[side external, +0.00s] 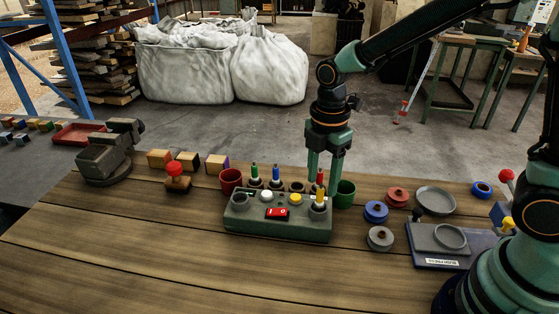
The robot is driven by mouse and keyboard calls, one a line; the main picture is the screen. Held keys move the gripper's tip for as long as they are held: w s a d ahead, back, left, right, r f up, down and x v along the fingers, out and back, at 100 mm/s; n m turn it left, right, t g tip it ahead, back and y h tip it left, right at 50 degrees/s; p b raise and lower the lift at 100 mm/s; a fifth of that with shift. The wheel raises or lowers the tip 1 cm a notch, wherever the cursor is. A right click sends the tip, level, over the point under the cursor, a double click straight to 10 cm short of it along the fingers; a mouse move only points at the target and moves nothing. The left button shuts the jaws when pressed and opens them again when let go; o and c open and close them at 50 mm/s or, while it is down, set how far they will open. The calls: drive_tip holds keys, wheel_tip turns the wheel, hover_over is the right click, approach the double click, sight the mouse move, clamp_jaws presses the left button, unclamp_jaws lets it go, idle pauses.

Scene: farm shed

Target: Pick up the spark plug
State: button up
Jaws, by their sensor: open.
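Several small upright pieces with coloured tops stand in and behind a grey-green block (275,232) on the wooden bench. They include a green-topped piece (254,172), a blue-topped piece (276,175), a red-topped piece (320,177) and a yellow-and-white piece (319,198). I cannot tell for sure which one is the spark plug. My gripper (324,182) points down at the block's right end, open. Its fingers stand to either side of the red-topped piece in the picture. Whether they touch anything is not clear.
A red cup (231,180) and a green cup (345,194) stand close behind the block. A vise (105,160) is at the left. Spools (376,211), a grey dish (436,200) and a press plate (452,258) lie at the right. The front bench is clear.

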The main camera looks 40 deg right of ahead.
sight(320, 199)
wheel_tip(320, 199, down, 4)
drive_tip(key=shift+a+f, duration=0.1)
drive_tip(key=shift+f, duration=0.1)
clamp_jaws()
drive_tip(key=shift+r, duration=0.1)
